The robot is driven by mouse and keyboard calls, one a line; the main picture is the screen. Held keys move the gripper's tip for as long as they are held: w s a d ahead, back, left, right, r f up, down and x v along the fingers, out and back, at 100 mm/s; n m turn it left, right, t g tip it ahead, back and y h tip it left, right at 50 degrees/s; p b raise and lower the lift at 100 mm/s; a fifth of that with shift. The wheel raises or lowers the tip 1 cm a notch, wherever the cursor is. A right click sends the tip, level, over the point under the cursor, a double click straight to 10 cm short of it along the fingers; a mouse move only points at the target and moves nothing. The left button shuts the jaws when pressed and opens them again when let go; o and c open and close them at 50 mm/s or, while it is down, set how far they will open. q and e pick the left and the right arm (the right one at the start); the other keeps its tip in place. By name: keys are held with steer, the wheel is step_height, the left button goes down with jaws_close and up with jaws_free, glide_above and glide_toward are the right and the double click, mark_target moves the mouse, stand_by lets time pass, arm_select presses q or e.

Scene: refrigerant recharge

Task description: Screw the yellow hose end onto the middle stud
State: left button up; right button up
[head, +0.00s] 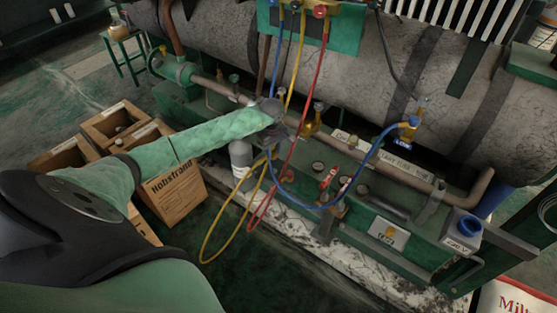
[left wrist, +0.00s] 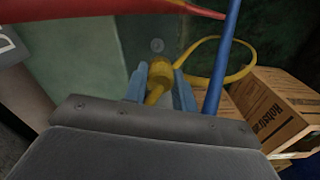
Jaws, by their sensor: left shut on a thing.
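My left gripper (head: 274,112) reaches in over the front of the green machine base. In the left wrist view its two blue-grey fingers (left wrist: 159,90) are closed around the yellow hose end (left wrist: 160,70). A small grey round piece (left wrist: 157,45) shows just beyond the hose end; I cannot tell whether they touch. The yellow hose (head: 205,240) hangs in a loop below the gripper. Several short round fittings (head: 317,166) stand along the base to the gripper's right, with a red valve handle (head: 329,178) among them. I cannot tell which is the middle stud. My right gripper is out of view.
A red hose (head: 306,110) hangs close to my gripper. A grey cylinder (head: 240,157) stands below my arm. A large grey tank (head: 350,65) lies behind.

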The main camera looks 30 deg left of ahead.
mark_target(274, 169)
arm_select(q)
steer(key=shift+w+a+f+n, duration=0.1)
steer(key=shift+w+n, duration=0.15)
steer(key=shift+n, duration=1.05)
steer(key=shift+f+b, duration=1.5)
steer(key=shift+f, duration=1.8)
steer(key=shift+r, duration=0.15)
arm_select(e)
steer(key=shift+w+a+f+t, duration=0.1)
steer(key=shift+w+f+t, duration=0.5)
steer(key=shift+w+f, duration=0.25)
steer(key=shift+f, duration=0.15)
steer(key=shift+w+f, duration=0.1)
arm_select(q)
steer(key=shift+b, duration=0.3)
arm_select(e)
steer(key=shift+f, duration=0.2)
arm_select(q)
steer(key=shift+f+b, duration=0.7)
steer(key=shift+f, duration=0.3)
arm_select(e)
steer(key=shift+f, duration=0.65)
